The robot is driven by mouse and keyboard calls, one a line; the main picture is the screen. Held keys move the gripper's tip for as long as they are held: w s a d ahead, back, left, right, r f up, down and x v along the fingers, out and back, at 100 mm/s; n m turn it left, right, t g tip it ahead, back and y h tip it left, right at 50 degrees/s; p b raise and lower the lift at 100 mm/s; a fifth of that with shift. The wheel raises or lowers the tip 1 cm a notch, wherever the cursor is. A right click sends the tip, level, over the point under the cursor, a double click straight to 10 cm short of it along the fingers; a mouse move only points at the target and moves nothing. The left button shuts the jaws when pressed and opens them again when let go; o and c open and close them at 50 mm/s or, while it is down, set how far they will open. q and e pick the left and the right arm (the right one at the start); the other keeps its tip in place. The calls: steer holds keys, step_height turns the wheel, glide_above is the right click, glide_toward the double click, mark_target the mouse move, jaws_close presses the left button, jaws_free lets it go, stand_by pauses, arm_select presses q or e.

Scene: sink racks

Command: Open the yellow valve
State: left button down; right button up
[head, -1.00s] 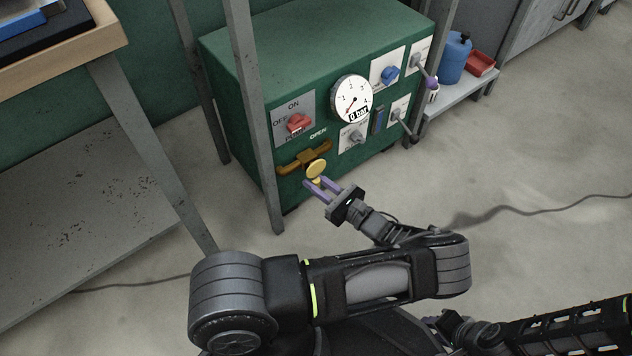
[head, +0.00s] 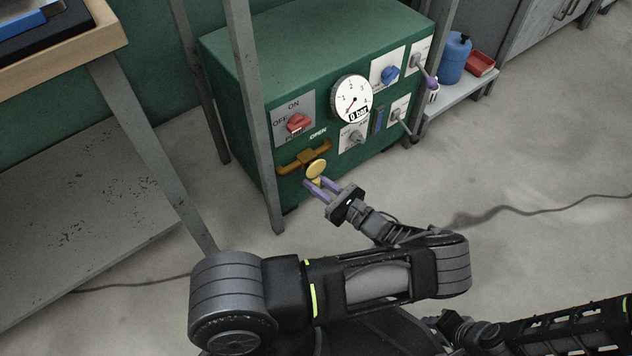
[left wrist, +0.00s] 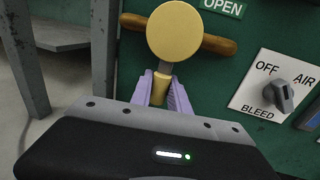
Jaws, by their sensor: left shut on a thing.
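The yellow valve is a brass-coloured pipe (head: 290,167) on the front of the green cabinet, under the word OPEN, with a round yellow disc and a short stem as its handle (head: 316,169). In the left wrist view the handle's disc (left wrist: 174,32) stands in front of the pipe (left wrist: 217,45). My left gripper (head: 317,184) is just below the disc. Its purple fingers (left wrist: 161,92) are shut on the yellow lower end of the handle, which hangs downward across the pipe.
The cabinet also carries a red power switch (head: 299,122), a gauge (head: 351,99) reading 0 bar, a blue knob (head: 389,75) and a bleed knob (left wrist: 281,95). A grey rack post (head: 252,120) stands close left of the valve. The floor in front is clear except for a cable.

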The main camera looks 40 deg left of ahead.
arm_select(q)
steer(key=shift+w, duration=0.15)
stand_by(0.3)
steer(key=shift+w+d+r+n+t+h+p, duration=0.1)
steer(key=shift+w+d+r+n+h+p, duration=0.15)
steer(key=shift+w+n, duration=0.6)
steer(key=shift+w+d+r+n+t+h+p, duration=0.15)
steer(key=shift+w+n+h, duration=0.15)
steer(key=shift+n, duration=1.05)
steer(key=shift+w+d+r+n+t+h+p, duration=0.2)
steer(key=shift+w+n, duration=0.35)
steer(key=shift+n, duration=0.55)
steer(key=c, duration=1.3)
jaws_free()
steer(key=shift+o, duration=0.2)
